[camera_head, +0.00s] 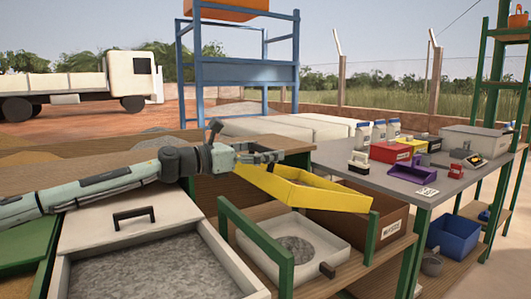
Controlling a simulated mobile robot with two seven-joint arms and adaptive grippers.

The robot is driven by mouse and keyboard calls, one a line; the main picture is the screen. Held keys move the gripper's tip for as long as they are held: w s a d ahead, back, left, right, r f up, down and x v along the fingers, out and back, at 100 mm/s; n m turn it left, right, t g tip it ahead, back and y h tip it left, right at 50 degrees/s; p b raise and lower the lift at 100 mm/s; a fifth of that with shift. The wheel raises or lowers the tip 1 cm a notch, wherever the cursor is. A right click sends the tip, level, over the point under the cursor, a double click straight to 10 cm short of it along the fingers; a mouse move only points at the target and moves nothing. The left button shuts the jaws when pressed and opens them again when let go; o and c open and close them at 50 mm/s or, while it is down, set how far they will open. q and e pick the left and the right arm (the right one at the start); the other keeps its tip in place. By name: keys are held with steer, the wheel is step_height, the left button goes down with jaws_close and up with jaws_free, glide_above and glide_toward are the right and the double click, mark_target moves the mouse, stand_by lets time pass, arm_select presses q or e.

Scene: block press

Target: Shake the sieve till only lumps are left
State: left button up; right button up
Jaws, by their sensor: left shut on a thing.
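The yellow sieve (318,196) is a shallow rectangular frame at the centre of the head view. My left gripper (272,157) is shut on its far left rim. The sieve is above a white tray (337,256) that holds a patch of grey powder (296,246). Only a little of the sieve's inside shows over its near wall, so I cannot tell how much powder or how many lumps it holds. My right gripper is out of view.
A green stand (262,243) has rails on both sides of the tray. A white bin (205,232) of grey material with a handled lid (137,221) is at left. The grey table (440,185) holds several small items.

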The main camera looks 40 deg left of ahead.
arm_select(q)
steer(key=shift+a+r, duration=0.15)
steer(key=shift+r, duration=0.25)
steer(key=o, duration=1.3)
steer(key=shift+o, duration=0.2)
steer(key=shift+s+f, duration=0.1)
steer(key=shift+r, duration=5)
